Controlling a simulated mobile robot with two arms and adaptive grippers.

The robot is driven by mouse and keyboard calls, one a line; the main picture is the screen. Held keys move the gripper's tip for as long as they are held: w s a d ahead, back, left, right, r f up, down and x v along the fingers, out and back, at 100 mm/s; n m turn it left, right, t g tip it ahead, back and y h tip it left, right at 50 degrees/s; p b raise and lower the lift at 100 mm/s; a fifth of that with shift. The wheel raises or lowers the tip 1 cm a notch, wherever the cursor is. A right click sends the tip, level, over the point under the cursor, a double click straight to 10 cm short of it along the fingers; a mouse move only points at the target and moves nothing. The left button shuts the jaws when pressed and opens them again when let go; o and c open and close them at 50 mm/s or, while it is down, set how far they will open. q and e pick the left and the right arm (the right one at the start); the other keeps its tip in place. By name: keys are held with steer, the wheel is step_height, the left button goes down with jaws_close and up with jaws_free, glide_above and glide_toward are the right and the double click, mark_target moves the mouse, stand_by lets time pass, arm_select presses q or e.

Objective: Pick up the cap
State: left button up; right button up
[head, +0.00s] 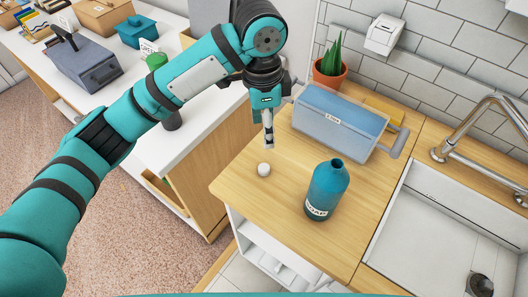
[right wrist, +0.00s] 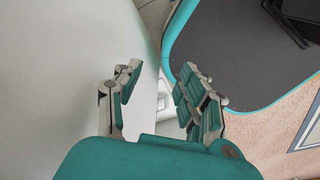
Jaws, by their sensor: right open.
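A small white cap (head: 263,169) sits on the wooden counter (head: 240,192), left of a blue bottle (head: 327,188). The bottle stands upright with a dark open mouth and a label. My left gripper (head: 268,145) points down just above and behind the cap, apart from it. Its fingers are seen side-on, so I cannot tell whether they are open. My right gripper (right wrist: 158,80) shows in the right wrist view, open, with nothing between its fingers. The cap and bottle are not in that view.
A blue-grey box with a handle (head: 335,122) and a potted plant (head: 330,72) stand behind the bottle. A sink (head: 440,235) with a metal faucet (head: 480,125) is at the right. A white side counter (head: 200,120) holds boxes at the left.

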arm_select(q)
steer(key=r, duration=0.1)
steer(key=p, duration=0.1)
glide_above(264, 167)
step_height(264, 167, down, 6)
steer(key=f, duration=0.1)
step_height(264, 167, down, 4)
steer(key=shift+s+a+r+p, duration=0.1)
steer(key=shift+a+r+p, duration=0.05)
steer(key=shift+p, duration=0.4)
steer(key=shift+f, duration=0.45)
step_height(264, 167, down, 5)
steer(key=shift+r+p, duration=0.1)
steer(key=shift+p, duration=0.85)
arm_select(e)
steer(key=r, duration=0.4)
steer(key=shift+s+d, duration=0.3)
steer(key=shift+s, duration=0.1)
arm_select(q)
steer(key=shift+c, duration=0.4)
steer(key=c, duration=0.7)
arm_select(e)
steer(key=shift+a, duration=0.2)
